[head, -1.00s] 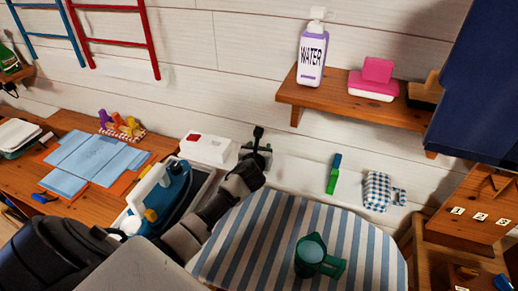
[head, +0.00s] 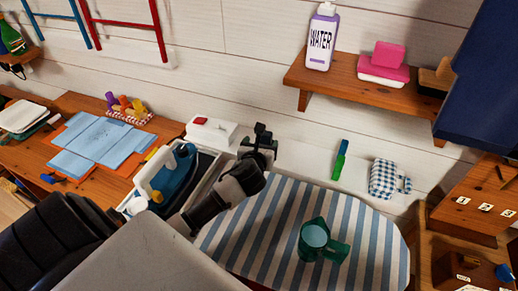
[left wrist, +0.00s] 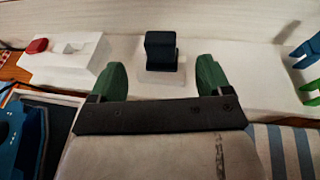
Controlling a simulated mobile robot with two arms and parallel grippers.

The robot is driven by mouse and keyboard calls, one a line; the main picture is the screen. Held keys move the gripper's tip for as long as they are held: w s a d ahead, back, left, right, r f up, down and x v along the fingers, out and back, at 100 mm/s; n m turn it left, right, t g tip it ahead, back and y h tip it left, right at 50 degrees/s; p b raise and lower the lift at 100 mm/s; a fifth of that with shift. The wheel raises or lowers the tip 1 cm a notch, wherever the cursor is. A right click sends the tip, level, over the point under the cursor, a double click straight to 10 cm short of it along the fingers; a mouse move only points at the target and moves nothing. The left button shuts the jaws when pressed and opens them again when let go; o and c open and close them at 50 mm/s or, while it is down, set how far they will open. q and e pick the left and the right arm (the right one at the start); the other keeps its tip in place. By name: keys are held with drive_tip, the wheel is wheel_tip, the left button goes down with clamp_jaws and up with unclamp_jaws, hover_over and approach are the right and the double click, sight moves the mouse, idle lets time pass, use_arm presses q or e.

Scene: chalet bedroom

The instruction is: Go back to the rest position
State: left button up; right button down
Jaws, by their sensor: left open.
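My left gripper (head: 262,134) is at the back edge of the striped ironing board (head: 265,235), just right of the iron (head: 176,172). In the left wrist view its two green fingertips (left wrist: 159,76) are spread wide with nothing between them. A dark blue block (left wrist: 160,48) on a white base stands beyond the fingers, apart from them. It is hard to make out in the head view behind the gripper. My right gripper is not in view.
A wooden desk (head: 168,130) lies at left.

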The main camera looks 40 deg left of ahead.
use_arm(q)
drive_tip(key=shift+v, duration=1.45)
